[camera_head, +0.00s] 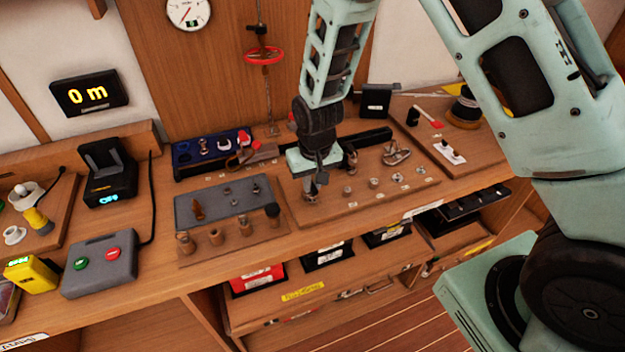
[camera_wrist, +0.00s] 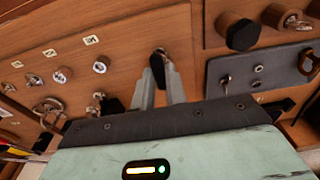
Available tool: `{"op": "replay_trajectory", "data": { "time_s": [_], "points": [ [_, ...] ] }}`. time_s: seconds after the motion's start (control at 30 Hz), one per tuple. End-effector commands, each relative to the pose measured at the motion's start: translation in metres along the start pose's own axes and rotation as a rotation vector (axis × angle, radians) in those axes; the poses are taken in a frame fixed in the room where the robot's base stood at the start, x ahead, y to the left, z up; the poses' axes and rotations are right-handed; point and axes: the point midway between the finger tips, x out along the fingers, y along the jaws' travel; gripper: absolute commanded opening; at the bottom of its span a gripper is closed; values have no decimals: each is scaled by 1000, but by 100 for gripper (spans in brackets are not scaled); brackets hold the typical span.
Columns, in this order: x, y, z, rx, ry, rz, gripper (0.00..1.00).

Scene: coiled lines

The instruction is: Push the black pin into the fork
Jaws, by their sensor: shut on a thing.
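My gripper (camera_head: 314,180) reaches down over the front left of the wooden board with the row of small metal fittings. In the wrist view its two grey fingers (camera_wrist: 162,84) are shut on the black pin (camera_wrist: 157,68), a small dark piece between the fingertips. The fork (camera_head: 309,198) is the small metal fitting on the board right below my fingers. In the wrist view only a bit of its metal (camera_wrist: 161,50) shows past the pin. The pin is at the fork, but I cannot tell how deep it sits; the fingers hide much of both.
A grey plate (camera_head: 222,203) with wooden pegs and a black-topped peg (camera_head: 271,212) stands just left. Several metal fittings (camera_head: 373,183) continue to the right. A shackle (camera_head: 397,154) lies behind them. A blue tray (camera_head: 212,150) is at the back left. The bench front strip is clear.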

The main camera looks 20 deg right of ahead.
Motion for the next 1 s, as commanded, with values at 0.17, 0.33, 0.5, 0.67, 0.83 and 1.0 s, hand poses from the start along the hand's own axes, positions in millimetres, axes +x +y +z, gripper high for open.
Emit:
{"op": "replay_trajectory", "data": {
  "time_s": [0.17, 0.33, 0.5, 0.67, 0.83, 1.0],
  "points": [
    [2, 0, 0, 0, 0, 0, 0],
    [2, 0, 0, 0, 0, 0, 28],
    [2, 0, 0, 0, 0, 0, 31],
    [2, 0, 0, 0, 0, 0, 54],
    [2, 0, 0, 0, -1, 0, 54],
    [-7, 0, -1, 0, 0, 0, 54]
  ]
}}
